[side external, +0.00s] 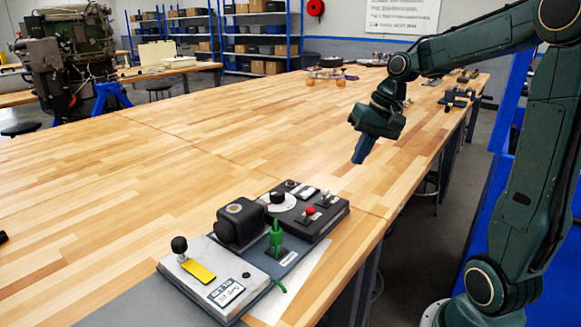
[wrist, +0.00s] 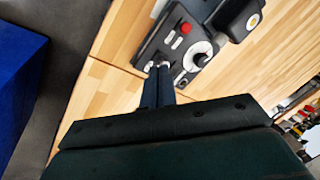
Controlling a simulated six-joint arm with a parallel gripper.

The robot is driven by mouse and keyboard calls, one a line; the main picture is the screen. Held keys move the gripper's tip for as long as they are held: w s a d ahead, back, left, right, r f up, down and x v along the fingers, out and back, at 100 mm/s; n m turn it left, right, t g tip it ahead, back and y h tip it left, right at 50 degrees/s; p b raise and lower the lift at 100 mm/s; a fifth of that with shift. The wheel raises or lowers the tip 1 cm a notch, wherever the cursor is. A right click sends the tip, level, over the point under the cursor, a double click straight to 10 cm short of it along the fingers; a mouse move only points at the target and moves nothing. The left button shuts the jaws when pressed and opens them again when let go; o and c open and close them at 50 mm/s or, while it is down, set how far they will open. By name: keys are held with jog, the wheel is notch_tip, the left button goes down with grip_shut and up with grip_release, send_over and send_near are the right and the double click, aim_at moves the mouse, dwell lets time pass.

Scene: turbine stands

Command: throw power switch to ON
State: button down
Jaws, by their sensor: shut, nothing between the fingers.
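A dark control box (side external: 322,224) stands on the wooden bench near its front edge. It carries a red-topped switch (side external: 310,211), a small pale-tipped toggle (side external: 325,194) and a round white dial with a black knob (side external: 278,199). Its labels are too small to read, so I cannot tell which control is the power switch or its position. My gripper (side external: 361,160) is shut and empty, pointing down, above and behind the box. In the wrist view, the fingertips (wrist: 162,68) overlap the box's edge by small pale controls; the red switch (wrist: 186,28) and dial (wrist: 201,51) lie beyond.
Left of the box stand a black block (side external: 240,222), a green lever (side external: 276,236) and a grey box (side external: 218,279) with a black-knobbed lever (side external: 180,247) and yellow plate. Loose parts (side external: 458,96) lie far right. The bench's middle is clear.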

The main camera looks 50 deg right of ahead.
aim_at(326, 195)
jog(key=d+f+m+y, duration=0.1)
jog(key=d+f+m, duration=0.1)
jog(key=d, duration=0.6)
jog(key=shift+w+d+f+m, duration=0.15)
jog(key=shift+d+f+m, duration=0.2)
jog(key=shift+f, duration=0.3)
jog(key=x, duration=0.3)
jog(key=w+a+x, duration=0.1)
jog(key=x, duration=0.3)
jog(key=r+x, duration=0.1)
jog(key=x, duration=0.2)
jog(key=shift+w+a+f, duration=0.25)
jog(key=shift+w+f, duration=0.15)
jog(key=shift+w, duration=0.05)
jog(key=shift+w+a, duration=0.5)
jog(key=shift+w, duration=0.25)
